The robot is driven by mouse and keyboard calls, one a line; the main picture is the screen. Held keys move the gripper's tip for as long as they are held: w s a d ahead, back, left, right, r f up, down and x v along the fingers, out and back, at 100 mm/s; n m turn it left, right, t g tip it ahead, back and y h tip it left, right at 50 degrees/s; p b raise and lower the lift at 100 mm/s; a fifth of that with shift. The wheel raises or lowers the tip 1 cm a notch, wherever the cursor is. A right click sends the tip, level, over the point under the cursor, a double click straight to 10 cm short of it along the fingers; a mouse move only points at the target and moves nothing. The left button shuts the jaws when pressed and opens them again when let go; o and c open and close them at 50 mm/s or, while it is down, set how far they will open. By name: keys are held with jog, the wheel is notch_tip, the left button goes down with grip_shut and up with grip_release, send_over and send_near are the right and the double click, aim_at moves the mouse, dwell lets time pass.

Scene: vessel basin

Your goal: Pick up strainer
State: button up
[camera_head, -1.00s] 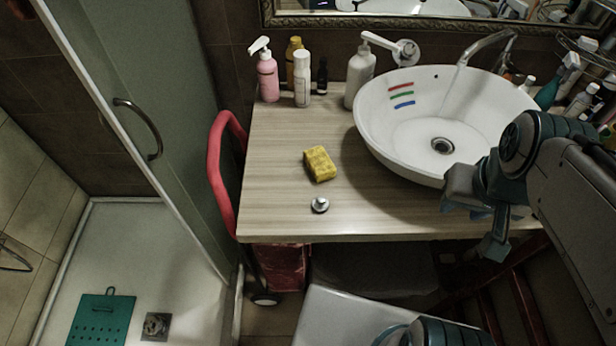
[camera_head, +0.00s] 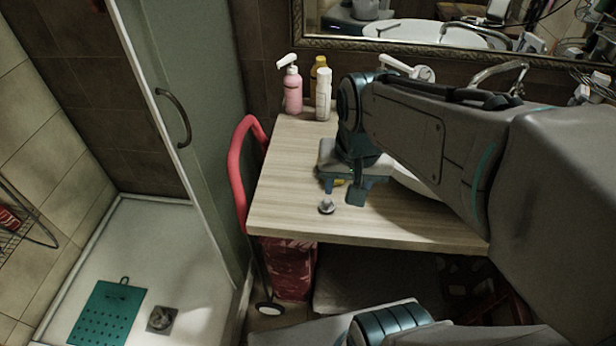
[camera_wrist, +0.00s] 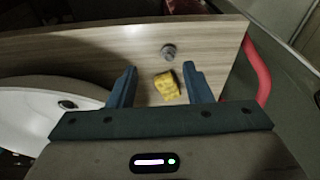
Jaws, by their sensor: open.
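The strainer (camera_head: 327,206), a small round metal piece with a knob, sits on the wooden counter near its front edge. It also shows in the wrist view (camera_wrist: 168,51), beyond my fingertips and between their lines. My gripper (camera_head: 343,190) is over the counter just behind the strainer, apart from it. In the wrist view my gripper (camera_wrist: 159,70) is open and empty, with its two blue fingers spread either side of a yellow sponge (camera_wrist: 167,86). In the head view the sponge is mostly hidden behind my gripper.
The white basin (camera_wrist: 50,108) is mostly hidden by my arm in the head view. A pink pump bottle (camera_head: 292,90) and other bottles stand at the counter's back. A red handle (camera_head: 236,165) rises by the counter's left edge. The counter's left part is clear.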

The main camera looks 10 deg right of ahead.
jog(key=w+f+m+g+b, duration=0.15)
jog(key=w+f+m, duration=0.25)
jog(key=w+m, duration=0.5)
send_over(327, 201)
jog(key=shift+g, duration=0.35)
jog(key=f, duration=0.8)
jog(key=shift+s+a+f, duration=0.1)
jog(key=shift+s+f, duration=0.15)
jog(key=shift+f, duration=0.05)
jog(key=shift+w+f+p, duration=0.15)
jog(key=shift+f+p, duration=0.15)
jog(key=shift+f, duration=1)
jog(key=shift+w+f+p, duration=0.15)
jog(key=shift+f+p, duration=0.1)
jog(key=shift+f, duration=1.05)
grip_shut()
